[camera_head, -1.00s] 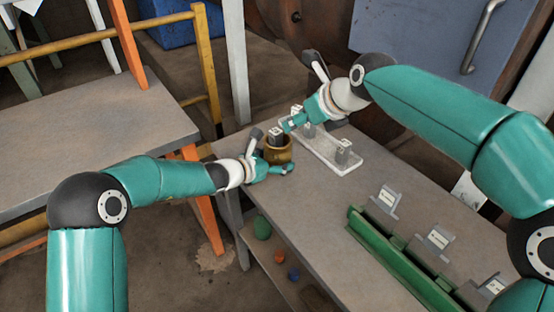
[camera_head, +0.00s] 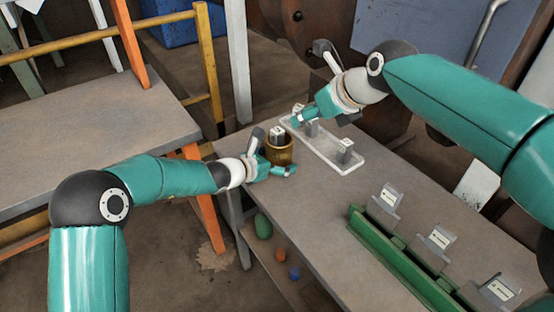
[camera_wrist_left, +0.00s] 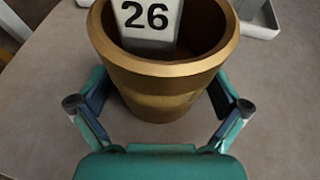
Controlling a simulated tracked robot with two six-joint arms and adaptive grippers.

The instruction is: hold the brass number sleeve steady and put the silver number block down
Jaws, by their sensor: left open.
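My left gripper (camera_head: 273,160) is open, with one finger on each side of the sleeve in the left wrist view (camera_wrist_left: 160,107); contact is unclear. My right gripper (camera_head: 318,120) is above the pale tray, right of the sleeve. Whether it is open or shut is unclear.
A green rack (camera_head: 400,262) with several labelled grey pieces stands along the bench's right side. Bare bench (camera_head: 310,215) lies between them. A lower shelf holds small coloured objects.

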